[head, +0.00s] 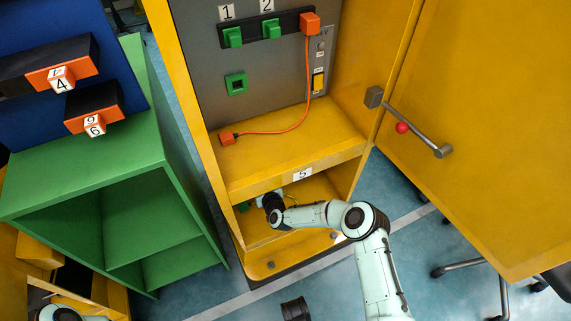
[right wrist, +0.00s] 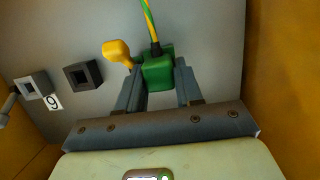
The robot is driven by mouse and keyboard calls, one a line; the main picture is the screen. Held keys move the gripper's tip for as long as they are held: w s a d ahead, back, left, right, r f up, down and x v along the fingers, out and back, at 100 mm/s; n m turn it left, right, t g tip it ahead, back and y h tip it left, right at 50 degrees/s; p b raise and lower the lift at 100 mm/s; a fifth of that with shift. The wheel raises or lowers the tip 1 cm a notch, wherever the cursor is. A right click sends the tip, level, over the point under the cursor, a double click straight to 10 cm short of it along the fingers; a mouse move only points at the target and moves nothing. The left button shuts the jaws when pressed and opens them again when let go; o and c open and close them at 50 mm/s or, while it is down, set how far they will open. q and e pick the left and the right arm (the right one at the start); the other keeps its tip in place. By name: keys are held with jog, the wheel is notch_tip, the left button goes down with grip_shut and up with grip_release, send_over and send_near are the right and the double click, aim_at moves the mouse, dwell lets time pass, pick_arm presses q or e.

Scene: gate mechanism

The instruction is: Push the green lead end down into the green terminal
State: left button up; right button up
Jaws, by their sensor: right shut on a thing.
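In the right wrist view a green lead end (right wrist: 158,75) with a green-and-yellow cable (right wrist: 150,25) sits between the fingers of my right gripper (right wrist: 158,88). The gripper is shut on it. Green also shows right behind the lead end, against the grey back panel; I cannot tell where the lead end stops and the green terminal starts, or how deep it sits. In the head view my right gripper (head: 270,202) is inside the lower compartment of the yellow cabinet, beside a small green part (head: 243,207). My left gripper is out of view.
A yellow knob (right wrist: 117,51) is close left of the lead end. The compartment's shelf edge (head: 300,174) is just above my arm. The yellow door (head: 480,120) stands open at right.

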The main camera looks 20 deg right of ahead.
jog(key=shift+w, duration=0.3)
